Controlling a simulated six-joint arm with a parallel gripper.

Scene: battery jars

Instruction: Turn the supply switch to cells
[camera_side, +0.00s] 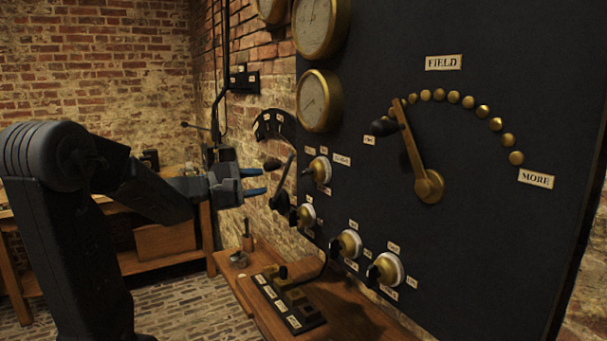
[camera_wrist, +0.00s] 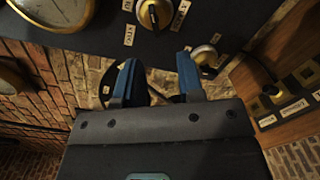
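Several brass rotary switches with black handles and small labels sit on the dark panel; the lettering is too small for me to tell surely which is the supply switch. The upper switch (camera_side: 320,170) is nearest my gripper and has a label on either side. In the wrist view a brass switch (camera_wrist: 153,13) is at the top, beyond my fingertips, and a second switch (camera_wrist: 205,55) is to the right. My gripper (camera_side: 253,182) is open, its blue fingers apart and empty, left of the upper switch and not touching it. The open fingers (camera_wrist: 157,72) also show in the wrist view.
A long lever (camera_side: 284,180) on a curved contact plate stands close to my fingertips. Lower switches (camera_side: 346,243) and a terminal block (camera_side: 288,302) on the wooden shelf (camera_side: 350,325) lie below. Brass gauges (camera_side: 320,100) and a large FIELD lever (camera_side: 415,155) are on the panel.

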